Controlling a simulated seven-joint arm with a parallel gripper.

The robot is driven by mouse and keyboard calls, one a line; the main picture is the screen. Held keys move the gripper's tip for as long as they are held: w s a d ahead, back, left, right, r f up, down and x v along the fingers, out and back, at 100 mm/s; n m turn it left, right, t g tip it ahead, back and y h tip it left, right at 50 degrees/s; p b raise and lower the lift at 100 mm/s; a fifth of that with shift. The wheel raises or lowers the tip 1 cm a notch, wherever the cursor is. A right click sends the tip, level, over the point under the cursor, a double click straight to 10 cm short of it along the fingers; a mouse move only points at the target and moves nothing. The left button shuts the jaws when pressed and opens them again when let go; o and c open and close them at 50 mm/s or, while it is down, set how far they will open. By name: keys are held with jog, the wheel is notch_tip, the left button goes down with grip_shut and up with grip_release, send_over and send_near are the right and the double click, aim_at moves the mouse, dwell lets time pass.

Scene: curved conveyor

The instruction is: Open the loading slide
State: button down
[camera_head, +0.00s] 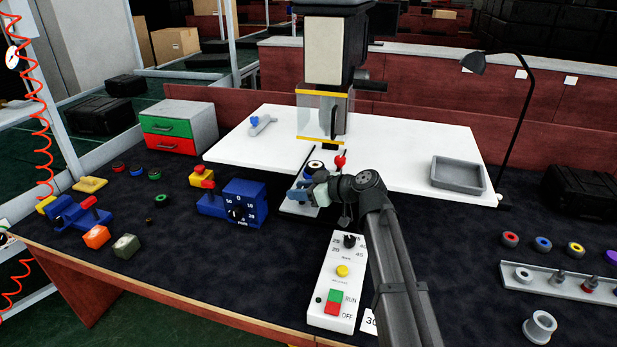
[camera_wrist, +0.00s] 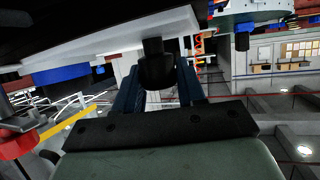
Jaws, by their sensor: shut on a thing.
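The loading slide (camera_head: 290,208) is a narrow dark-edged strip running out from under the press (camera_head: 328,50) at the front edge of the white table. My gripper (camera_head: 298,194) is at the slide's front end, with its blue fingers low over it. In the wrist view my gripper (camera_wrist: 157,80) is shut on a black knob (camera_wrist: 156,66), which sits between the two fingers. I take this knob as the slide's handle; my fingers hide it in the head view. A ring-shaped part (camera_head: 314,167) lies on the slide behind my gripper.
A red-knobbed lever (camera_head: 340,161) stands just behind my wrist. A blue dial box (camera_head: 245,203) is close on the left. A white control panel (camera_head: 337,282) with RUN/OFF buttons lies in front. A grey tray (camera_head: 459,174) is at right on the white table (camera_head: 400,140).

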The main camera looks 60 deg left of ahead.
jog(key=s+d, duration=0.5)
dwell(0.4)
jog(key=c, duration=0.8)
grip_release()
jog(key=shift+o, duration=0.2)
jog(key=v, duration=1.3)
jog(key=shift+w+d, duration=0.3)
